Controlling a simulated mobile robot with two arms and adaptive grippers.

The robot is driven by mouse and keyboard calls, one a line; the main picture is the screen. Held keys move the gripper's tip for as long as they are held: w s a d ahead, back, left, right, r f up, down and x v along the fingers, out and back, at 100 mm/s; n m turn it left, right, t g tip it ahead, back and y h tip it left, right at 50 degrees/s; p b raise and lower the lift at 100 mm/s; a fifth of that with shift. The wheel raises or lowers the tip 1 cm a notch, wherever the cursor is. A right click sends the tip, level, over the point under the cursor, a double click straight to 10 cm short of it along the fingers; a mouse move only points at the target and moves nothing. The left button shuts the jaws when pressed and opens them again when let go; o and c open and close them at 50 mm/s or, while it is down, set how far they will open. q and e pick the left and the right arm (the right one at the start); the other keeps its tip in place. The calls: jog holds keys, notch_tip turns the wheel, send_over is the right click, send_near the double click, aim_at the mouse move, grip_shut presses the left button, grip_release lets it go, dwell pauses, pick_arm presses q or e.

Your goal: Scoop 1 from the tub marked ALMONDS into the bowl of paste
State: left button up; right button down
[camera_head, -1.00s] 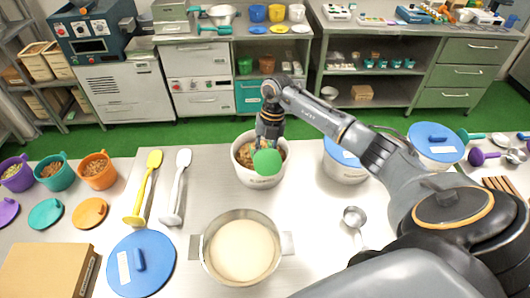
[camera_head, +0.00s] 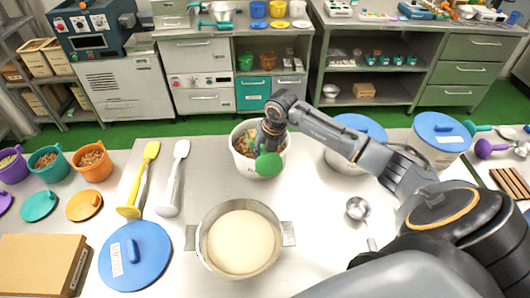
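A white tub (camera_head: 243,165) of brown pieces stands open behind the bowl; I cannot read its mark. The steel bowl (camera_head: 205,259) with two side handles holds smooth cream paste (camera_head: 241,242). My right gripper (camera_head: 269,140) is at the right side of the open tub, pointing down, and looks shut on a green scoop (camera_head: 268,164). The scoop overlaps the tub's front right rim in the picture; whether it touches the contents is hidden. A blue lid (camera_head: 150,258) with a white label lies left of the bowl. My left gripper is not in view.
Two blue-lidded tubs (camera_head: 357,123) (camera_head: 440,131) stand to the right. A steel ladle (camera_head: 358,208) lies right of the bowl. Yellow (camera_head: 134,190) and white (camera_head: 171,190) spatulas lie left. Small cups, including an orange one (camera_head: 92,160), and a cardboard box (camera_head: 38,264) are farther left.

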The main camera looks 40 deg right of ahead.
aim_at(263, 150)
jog(key=shift+s+f+t+h, duration=0.25)
jog(key=shift+s+t+h, duration=0.15)
jog(key=shift+s+t, duration=0.1)
jog(key=shift+t, duration=0.5)
jog(key=v, duration=0.2)
jog(key=p+v, duration=0.1)
jog(key=v, duration=0.1)
jog(key=w+p+v, duration=0.1)
jog(key=v, duration=0.1)
jog(key=shift+w+a+r, duration=0.1)
jog(key=shift+a+r, duration=0.15)
jog(key=shift+a, duration=0.05)
jog(key=shift+r+p, duration=0.6)
jog(key=shift+r, duration=0.75)
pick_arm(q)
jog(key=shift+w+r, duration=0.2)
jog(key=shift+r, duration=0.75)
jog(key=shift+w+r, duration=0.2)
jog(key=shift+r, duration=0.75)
pick_arm(e)
jog(key=shift+s+r+h, duration=0.25)
jog(key=shift+r+h, duration=0.05)
jog(key=shift+r, duration=0.3)
jog(key=shift+a, duration=0.1)
